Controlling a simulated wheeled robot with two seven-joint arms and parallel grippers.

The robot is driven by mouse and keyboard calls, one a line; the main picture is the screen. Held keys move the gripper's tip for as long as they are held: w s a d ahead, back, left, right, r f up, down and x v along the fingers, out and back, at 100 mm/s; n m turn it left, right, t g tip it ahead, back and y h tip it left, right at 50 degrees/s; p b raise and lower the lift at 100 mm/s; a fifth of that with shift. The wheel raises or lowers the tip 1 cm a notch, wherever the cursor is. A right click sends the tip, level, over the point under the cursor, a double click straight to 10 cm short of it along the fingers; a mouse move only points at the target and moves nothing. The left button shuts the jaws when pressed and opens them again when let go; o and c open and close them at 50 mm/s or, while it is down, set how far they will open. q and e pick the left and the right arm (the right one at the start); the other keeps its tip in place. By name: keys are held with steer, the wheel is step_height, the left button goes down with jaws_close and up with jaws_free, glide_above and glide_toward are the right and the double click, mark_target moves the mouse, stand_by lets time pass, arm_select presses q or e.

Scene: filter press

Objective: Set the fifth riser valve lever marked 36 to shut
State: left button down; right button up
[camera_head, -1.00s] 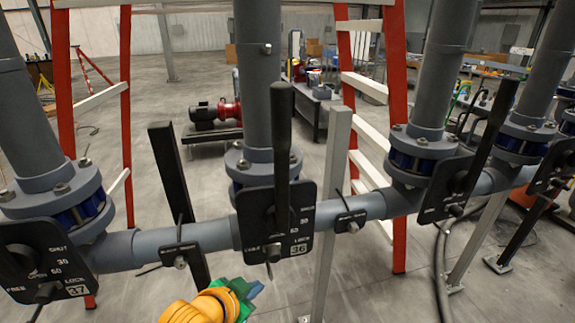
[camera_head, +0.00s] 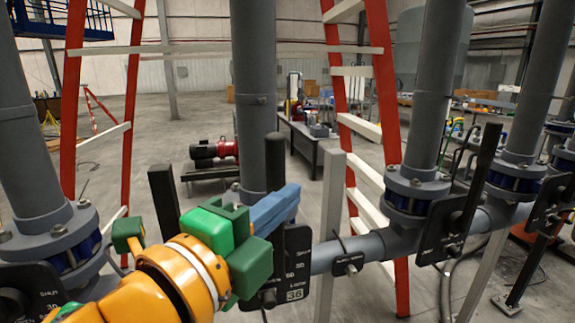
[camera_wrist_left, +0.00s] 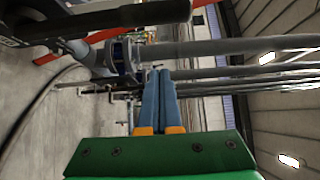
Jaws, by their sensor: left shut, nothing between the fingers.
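The valve marked 36 has a black plate (camera_head: 297,262), partly hidden by my left gripper in the head view. Its black lever (camera_head: 275,165) stands upright; the upper end shows above the fingers and the lower part is covered. My left gripper (camera_head: 288,197) has a green body and blue fingers, shut and empty. The fingers point right and upward across the front of the lever; I cannot tell whether they touch it. In the left wrist view the blue fingers (camera_wrist_left: 158,90) lie together. A black lever (camera_wrist_left: 110,20) crosses the top left there. My right gripper is not in view.
A grey horizontal pipe (camera_head: 335,257) joins the risers. Another valve lever (camera_head: 480,175) stands tilted to the right, and a plate (camera_head: 28,295) is at the far left. A black post (camera_head: 163,200) and a pale post (camera_head: 330,215) stand nearby. Red ladders (camera_head: 385,130) are behind.

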arm_select(q)
steer(key=w+p, duration=0.4)
steer(key=w, duration=0.4)
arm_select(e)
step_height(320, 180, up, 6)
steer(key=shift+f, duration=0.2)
arm_select(q)
steer(key=shift+w+d+f, duration=0.1)
steer(key=shift+w, duration=0.05)
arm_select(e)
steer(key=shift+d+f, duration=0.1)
